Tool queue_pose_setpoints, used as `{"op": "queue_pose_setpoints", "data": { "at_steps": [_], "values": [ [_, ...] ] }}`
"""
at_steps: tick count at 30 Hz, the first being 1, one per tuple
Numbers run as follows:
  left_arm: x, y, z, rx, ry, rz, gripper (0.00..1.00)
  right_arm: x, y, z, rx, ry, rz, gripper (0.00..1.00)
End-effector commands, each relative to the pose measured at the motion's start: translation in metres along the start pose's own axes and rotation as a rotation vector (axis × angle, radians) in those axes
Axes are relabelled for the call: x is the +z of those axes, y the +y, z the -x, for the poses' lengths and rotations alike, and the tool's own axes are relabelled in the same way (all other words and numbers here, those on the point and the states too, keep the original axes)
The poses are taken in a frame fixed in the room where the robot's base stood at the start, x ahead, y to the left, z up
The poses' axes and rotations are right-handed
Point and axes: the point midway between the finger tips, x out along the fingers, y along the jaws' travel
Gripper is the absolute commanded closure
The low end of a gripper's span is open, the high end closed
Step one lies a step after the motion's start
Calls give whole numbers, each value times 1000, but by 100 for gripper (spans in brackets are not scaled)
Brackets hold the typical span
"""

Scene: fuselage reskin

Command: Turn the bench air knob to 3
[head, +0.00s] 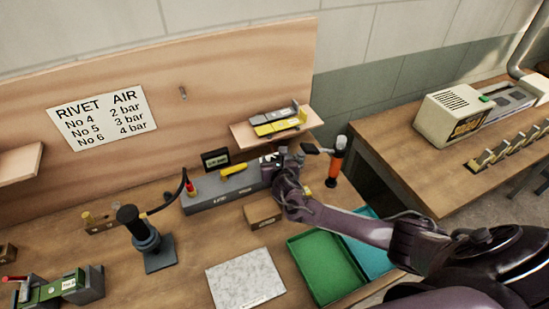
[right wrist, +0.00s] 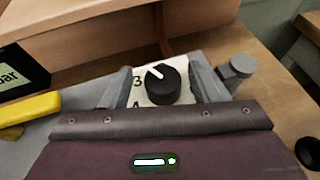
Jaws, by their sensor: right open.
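The black air knob (right wrist: 166,88) with a white pointer line sits on a white dial plate in the right wrist view. Its pointer aims up and left, slightly above the printed 3; a partly covered figure, seemingly 4, is below. My right gripper (right wrist: 163,90) is open, with one grey finger on each side of the knob; I cannot tell whether they touch it. In the head view my right gripper (head: 279,168) is over the right end of the long grey bench unit (head: 222,194) and hides the knob. My left gripper is out of view.
A small black display (head: 215,160) and a yellow lever (head: 233,170) are left of my gripper. A cardboard box (head: 263,214) stands in front, an orange tool (head: 335,163) to the right, and a shelf (head: 305,129) behind. A green tray (head: 326,268) lies below my forearm.

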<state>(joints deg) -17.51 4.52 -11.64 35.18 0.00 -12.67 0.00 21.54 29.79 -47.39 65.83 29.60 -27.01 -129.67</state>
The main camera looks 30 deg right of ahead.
Motion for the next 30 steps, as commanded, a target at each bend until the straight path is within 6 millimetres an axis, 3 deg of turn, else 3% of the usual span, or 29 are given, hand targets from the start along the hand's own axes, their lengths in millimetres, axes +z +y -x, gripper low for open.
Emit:
{"op": "queue_pose_setpoints", "data": {
  "at_steps": [5,13,23,30],
  "values": [
    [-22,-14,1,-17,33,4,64,0,0,-8,0,1,0,45],
    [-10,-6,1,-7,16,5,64,0,0,-9,1,1,0,46],
    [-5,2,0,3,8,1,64,0,0,-8,1,1,0,89],
    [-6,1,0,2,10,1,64,2,-2,-9,101,-4,48,89]
  ]
}}
